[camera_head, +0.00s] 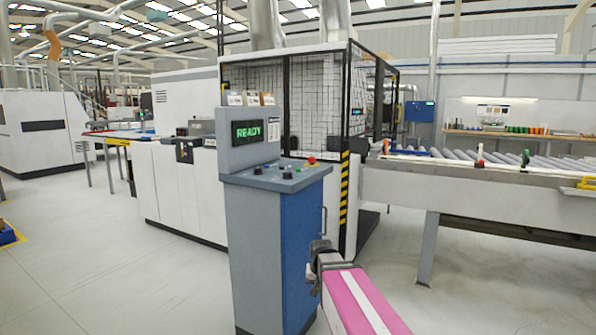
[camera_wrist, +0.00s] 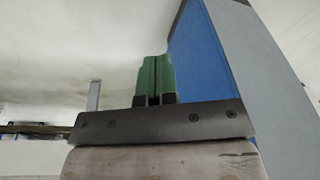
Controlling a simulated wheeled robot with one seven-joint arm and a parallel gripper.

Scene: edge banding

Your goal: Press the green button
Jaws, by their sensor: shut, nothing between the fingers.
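The control console (camera_head: 262,240) stands in the middle of the head view, with a grey front and a blue side. Its sloped top panel (camera_head: 275,177) carries several small knobs and buttons and a red button (camera_head: 311,160). My gripper (camera_head: 320,256) is in front of the console's right side, below panel height. Its green fingers (camera_wrist: 153,75) are shut and empty in the wrist view. The console's blue side (camera_wrist: 198,65) shows beyond them there.
A screen (camera_head: 255,130) reading READY stands above the panel. A caged machine (camera_head: 318,95) is behind the console. A roller conveyor (camera_head: 480,180) runs to the right. The floor (camera_head: 130,260) left of the console is clear.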

